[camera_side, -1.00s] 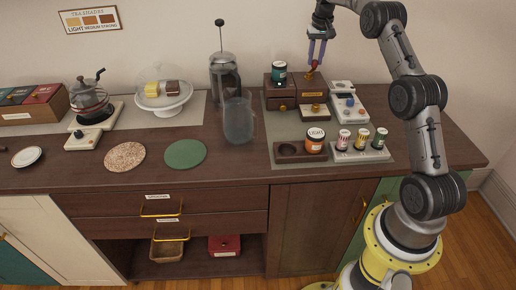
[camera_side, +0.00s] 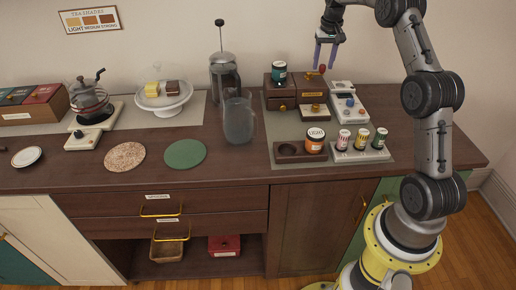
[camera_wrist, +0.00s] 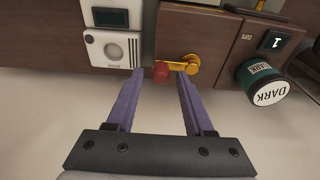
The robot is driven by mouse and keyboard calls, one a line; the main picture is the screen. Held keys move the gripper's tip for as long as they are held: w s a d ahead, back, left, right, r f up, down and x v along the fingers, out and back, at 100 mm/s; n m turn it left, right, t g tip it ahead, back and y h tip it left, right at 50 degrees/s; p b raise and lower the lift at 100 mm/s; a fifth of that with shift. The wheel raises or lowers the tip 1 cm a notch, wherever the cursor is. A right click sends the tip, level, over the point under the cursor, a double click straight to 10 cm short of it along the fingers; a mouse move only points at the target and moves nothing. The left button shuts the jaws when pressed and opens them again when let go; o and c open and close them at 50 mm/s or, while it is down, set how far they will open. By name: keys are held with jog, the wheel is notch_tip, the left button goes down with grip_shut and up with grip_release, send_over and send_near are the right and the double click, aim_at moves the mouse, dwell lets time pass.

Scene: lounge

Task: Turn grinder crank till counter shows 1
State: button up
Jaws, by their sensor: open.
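The grinder is a brown wooden box (camera_wrist: 212,32) at the back of the counter. Its brass crank (camera_wrist: 185,64) has a red knob (camera_wrist: 160,71), also seen in the side view (camera_side: 322,69). The crank arm points to the left in the wrist view. A small black counter window (camera_wrist: 277,42) on the box reads 1. My gripper (camera_side: 326,66) is open above the grinder in the side view. In the wrist view its two purple fingers (camera_wrist: 160,78) are apart on either side of the knob, with visible gaps.
A teal tin labelled DARK (camera_wrist: 264,83) stands on the grinder, close to the right finger in the wrist view. A white device with dials (camera_side: 345,100) is to the right. A rack of small jars (camera_side: 360,152) and an orange LIGHT jar (camera_side: 315,141) stand in front.

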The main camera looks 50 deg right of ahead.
jog(key=shift+r, duration=3.5)
jog(key=s+a+r+n+t, duration=0.2)
jog(key=a+r+n, duration=0.1)
jog(key=a+r, duration=1.3)
jog(key=s+a+r+n+t, duration=0.1)
jog(key=s+a+n+t, duration=0.15)
jog(key=s+a, duration=0.95)
jog(key=s+a+f+n, duration=0.1)
jog(key=s+a+f, duration=0.3)
jog(key=s+f, duration=0.3)
jog(key=s+a+f+n+y, duration=0.1)
jog(key=s+a+f+n, duration=0.1)
jog(key=s+a+f, duration=0.2)
jog(key=s+f, duration=0.3)
jog(key=f, duration=0.1)
jog(key=shift+s+a+f, duration=0.3)
jog(key=shift+s, duration=0.05)
